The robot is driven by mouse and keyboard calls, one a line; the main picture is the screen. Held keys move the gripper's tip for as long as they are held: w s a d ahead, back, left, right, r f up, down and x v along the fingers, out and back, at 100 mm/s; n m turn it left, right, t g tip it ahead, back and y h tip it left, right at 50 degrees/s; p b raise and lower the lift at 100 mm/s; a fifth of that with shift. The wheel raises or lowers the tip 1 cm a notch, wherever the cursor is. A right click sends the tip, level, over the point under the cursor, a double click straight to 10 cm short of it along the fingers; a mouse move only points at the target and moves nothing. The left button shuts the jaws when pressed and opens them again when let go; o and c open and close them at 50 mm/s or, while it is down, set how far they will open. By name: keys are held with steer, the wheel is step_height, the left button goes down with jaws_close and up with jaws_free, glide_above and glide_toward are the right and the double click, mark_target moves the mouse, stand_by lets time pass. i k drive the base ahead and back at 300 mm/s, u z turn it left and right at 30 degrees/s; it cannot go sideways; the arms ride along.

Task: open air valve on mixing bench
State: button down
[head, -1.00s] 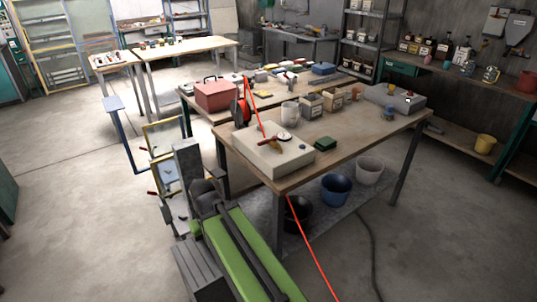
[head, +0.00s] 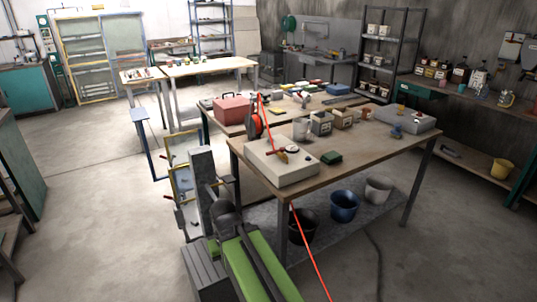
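A pale control box (head: 270,170) sits on the near corner of the mixing bench (head: 345,167). On its top are a small orange-brown lever (head: 282,157), which looks like the air valve, and a round gauge (head: 293,149). Whether the valve is open is too small to tell. My arm (head: 250,262) shows at the bottom, left of the bench. Its dark end (head: 218,188) seems to be beside the grey upright part, apart from the box. Its fingers cannot be made out.
Cups and tubs (head: 321,124) stand along the bench's back edge, with a grey case (head: 405,118) at its far end. Buckets (head: 344,206) stand on the lower shelf. Framed screens (head: 181,180) stand left; floor beyond is clear.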

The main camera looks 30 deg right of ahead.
mark_target(275, 152)
steer(key=u, duration=0.25)
steer(key=i, duration=1)
